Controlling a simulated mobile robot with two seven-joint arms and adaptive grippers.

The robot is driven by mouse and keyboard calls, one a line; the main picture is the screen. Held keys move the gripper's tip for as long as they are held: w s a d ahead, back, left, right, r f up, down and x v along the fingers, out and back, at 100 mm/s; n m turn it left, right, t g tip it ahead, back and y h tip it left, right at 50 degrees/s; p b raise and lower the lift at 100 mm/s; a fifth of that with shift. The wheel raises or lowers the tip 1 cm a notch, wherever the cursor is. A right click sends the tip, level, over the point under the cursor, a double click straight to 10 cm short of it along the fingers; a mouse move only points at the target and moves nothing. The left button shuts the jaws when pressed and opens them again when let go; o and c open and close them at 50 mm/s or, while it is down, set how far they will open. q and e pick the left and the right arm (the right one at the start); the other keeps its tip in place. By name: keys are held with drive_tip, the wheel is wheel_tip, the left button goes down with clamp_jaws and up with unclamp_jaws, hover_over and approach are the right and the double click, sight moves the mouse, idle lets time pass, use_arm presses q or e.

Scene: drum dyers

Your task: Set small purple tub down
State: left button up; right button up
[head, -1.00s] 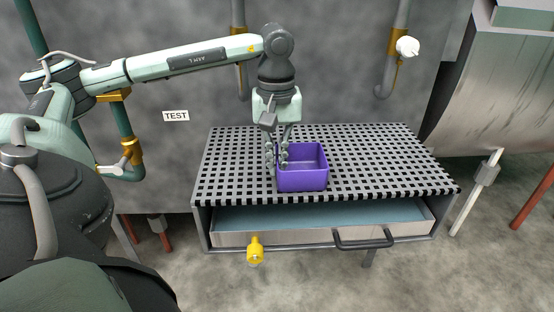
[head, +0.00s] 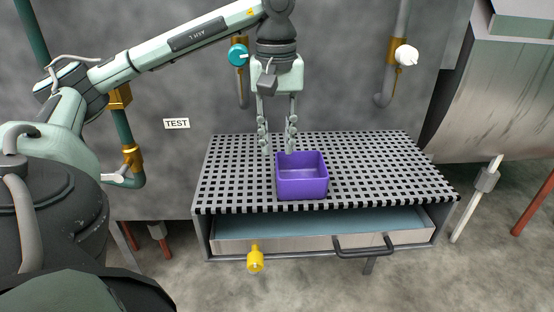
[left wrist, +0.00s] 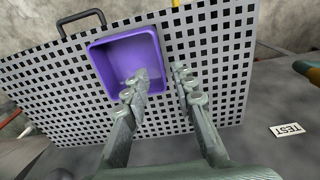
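The small purple tub (head: 302,187) stands upright and empty on the perforated metal top (head: 236,178), near its front edge. It also shows in the left wrist view (left wrist: 108,62). My left gripper (head: 278,150) is open, above and just behind the tub's left part. Its fingers are spread and hold nothing. In the left wrist view the fingers (left wrist: 158,80) are apart, one overlapping the tub's near side and the other off to its right. My right gripper is not in view.
Below the perforated top is a tray drawer (head: 300,236) with a dark handle (head: 363,245) and a yellow knob (head: 255,258). A teal knob (head: 238,54) and a white knob (head: 406,55) are on the wall behind. The right part of the top is clear.

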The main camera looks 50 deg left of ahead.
use_arm(q)
wheel_tip(320, 180, up, 4)
drive_tip(key=shift+f+p, duration=0.2)
drive_tip(key=shift+p, duration=0.15)
drive_tip(key=shift+r, duration=0.65)
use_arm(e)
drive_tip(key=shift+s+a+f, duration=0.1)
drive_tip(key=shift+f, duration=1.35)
